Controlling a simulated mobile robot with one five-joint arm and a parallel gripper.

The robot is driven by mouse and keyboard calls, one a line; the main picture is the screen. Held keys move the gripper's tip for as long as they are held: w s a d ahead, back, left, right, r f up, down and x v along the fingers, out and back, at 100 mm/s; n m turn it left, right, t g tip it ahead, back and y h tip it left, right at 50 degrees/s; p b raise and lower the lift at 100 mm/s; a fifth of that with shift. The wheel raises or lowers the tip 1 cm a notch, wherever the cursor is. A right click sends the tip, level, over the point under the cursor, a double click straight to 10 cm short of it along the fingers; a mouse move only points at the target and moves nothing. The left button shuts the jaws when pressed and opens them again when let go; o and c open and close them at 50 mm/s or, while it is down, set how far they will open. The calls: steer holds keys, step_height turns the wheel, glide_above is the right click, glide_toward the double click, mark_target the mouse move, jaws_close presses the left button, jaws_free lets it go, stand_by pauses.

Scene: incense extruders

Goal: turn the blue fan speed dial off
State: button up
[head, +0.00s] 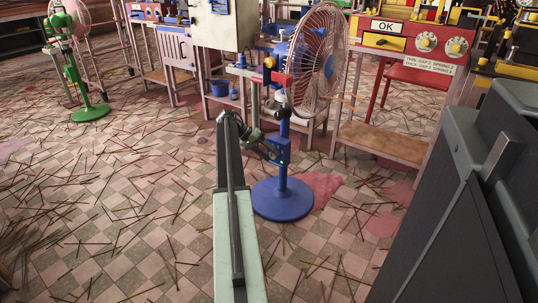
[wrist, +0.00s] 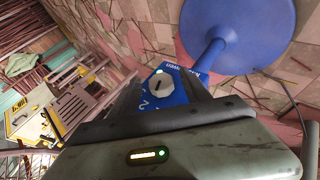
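The blue fan (head: 283,198) stands on a round blue base, with a blue post and a caged head. Its blue control box (head: 279,153) with a small green light is low on the post. In the wrist view the box's face (wrist: 178,92) shows a pale dial (wrist: 157,86) with a dark slot, white lettering and a lit green light. My gripper (head: 266,149) is at the box. In the wrist view its dark fingers (wrist: 160,90) look spread on either side of the dial. Contact with the dial cannot be told.
A green fan (head: 90,110) stands at the far left. A machine with an OK sign (head: 388,27) and a wooden-shelved table (head: 380,140) stand behind right. A big dark cabinet (head: 470,200) fills the right. Incense sticks litter the tiled floor (head: 120,200).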

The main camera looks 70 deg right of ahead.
steer(key=p+v, duration=0.5)
steer(key=v, duration=0.2)
steer(key=shift+w+r, duration=0.25)
steer(key=shift+r, duration=0.05)
steer(key=shift+a, duration=0.1)
